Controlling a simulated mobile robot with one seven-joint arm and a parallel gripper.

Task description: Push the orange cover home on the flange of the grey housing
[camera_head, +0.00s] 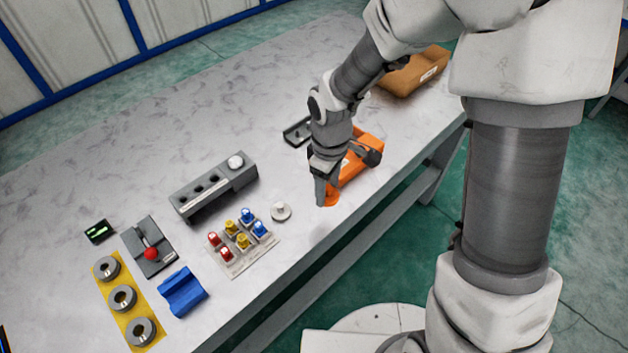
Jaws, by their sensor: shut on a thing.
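My gripper (325,194) points down near the table's right-hand edge, with its fingertips at a small orange piece (332,200) that looks like the orange cover. It is shut on this piece, which it mostly hides. The piece is low, near the table top; whether it touches the table cannot be told. A larger orange body (368,146) with a dark end lies just behind my gripper, partly covered by it. A long grey block (213,187) with a row of dark holes and a white round cap stands to the left; I cannot tell whether it is the grey housing. No flange can be made out.
A blue cradle (183,292), a yellow strip with grey rings (122,298) and a black tray (297,132) are also on the table (130,160). The far left is clear.

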